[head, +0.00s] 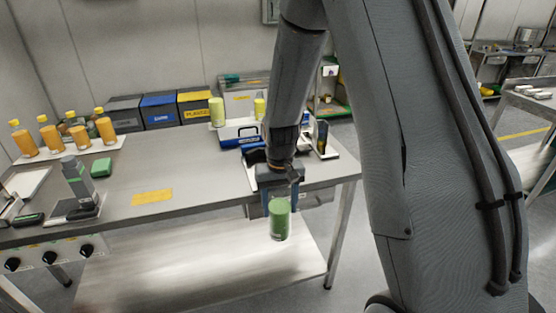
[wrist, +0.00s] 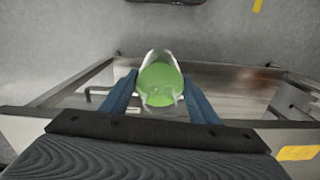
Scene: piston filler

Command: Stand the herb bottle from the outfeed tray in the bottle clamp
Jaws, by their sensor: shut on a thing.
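My gripper (head: 280,197) is shut on a green bottle (head: 279,222), apparently the herb bottle. It holds the bottle roughly upright, clear of the worktop, at the table's front edge near the right end. In the wrist view the bottle (wrist: 160,84) sits between the two blue fingers (wrist: 160,100). I cannot surely tell which fixture is the bottle clamp. A grey upright device (head: 77,180) stands on the left of the table. A small stand with a pale base (head: 324,152) is at the right end. I cannot identify the outfeed tray for certain; yellow-green bottles (head: 217,112) stand at the back.
The steel table (head: 190,165) has clear room in its middle, around a yellow patch (head: 152,197). Orange bottles (head: 50,134) stand at the back left. Grey, blue (head: 160,111) and yellow bins line the back. A blue-and-white device (head: 238,132) is behind my gripper. Knobs (head: 50,258) face front left.

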